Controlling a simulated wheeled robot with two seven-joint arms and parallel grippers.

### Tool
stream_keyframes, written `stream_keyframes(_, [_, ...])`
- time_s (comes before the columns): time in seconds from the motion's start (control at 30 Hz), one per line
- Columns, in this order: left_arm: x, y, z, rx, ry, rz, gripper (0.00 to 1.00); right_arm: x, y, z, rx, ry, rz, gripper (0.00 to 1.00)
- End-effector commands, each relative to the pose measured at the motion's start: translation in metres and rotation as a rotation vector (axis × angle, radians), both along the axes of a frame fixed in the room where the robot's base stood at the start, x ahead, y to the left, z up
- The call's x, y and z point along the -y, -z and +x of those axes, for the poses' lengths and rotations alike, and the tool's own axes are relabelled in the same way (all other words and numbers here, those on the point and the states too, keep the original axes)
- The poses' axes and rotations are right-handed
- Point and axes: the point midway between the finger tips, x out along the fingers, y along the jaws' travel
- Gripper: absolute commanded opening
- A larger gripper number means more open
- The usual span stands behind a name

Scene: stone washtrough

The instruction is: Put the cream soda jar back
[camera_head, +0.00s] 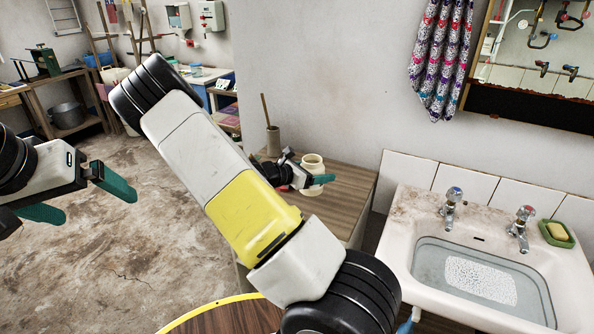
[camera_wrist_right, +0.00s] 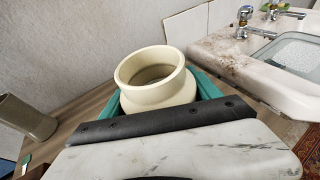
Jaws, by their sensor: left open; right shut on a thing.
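A cream-coloured open-topped jar (camera_head: 312,165) is at the wooden counter (camera_head: 345,190), left of the sink. In the right wrist view the jar (camera_wrist_right: 158,95) is upright, with its wide round mouth open. My right gripper (camera_head: 318,181) is shut on the jar, its teal fingers on either side of it. I cannot tell whether the jar touches the counter top, as its base is hidden by the gripper. My left gripper (camera_head: 98,208) is open and empty at the far left, above the floor, well away from the jar.
A brown-grey pot (camera_head: 273,141) with a stick stands on the counter behind the gripper; it shows left in the wrist view (camera_wrist_right: 25,117). The stone sink (camera_head: 400,235) with two taps and a soap dish (camera_head: 556,235) is at right. A round wooden top (camera_head: 225,318) is in front.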

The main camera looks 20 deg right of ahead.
Motion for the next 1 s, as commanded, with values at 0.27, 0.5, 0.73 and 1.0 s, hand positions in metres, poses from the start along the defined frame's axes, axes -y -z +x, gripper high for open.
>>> stream_keyframes(0.27, [0.0, 0.0, 0.0, 0.0, 0.0, 0.0, 0.97, 0.005, 0.03, 0.005, -0.002, 0.0, -0.005, 0.05])
stream_keyframes(0.5, [0.0, 0.0, 0.0, 0.0, 0.0, 0.0, 0.97, 0.004, 0.035, 0.005, 0.001, 0.0, -0.002, 0.05])
stream_keyframes(0.73, [0.0, 0.0, 0.0, 0.0, 0.0, 0.0, 0.97, 0.004, 0.039, 0.005, 0.0, 0.0, -0.001, 0.79])
stream_keyframes(1.0, [0.0, 0.0, 0.0, 0.0, 0.0, 0.0, 0.97, 0.004, 0.038, 0.005, 0.0, 0.0, -0.001, 0.93])
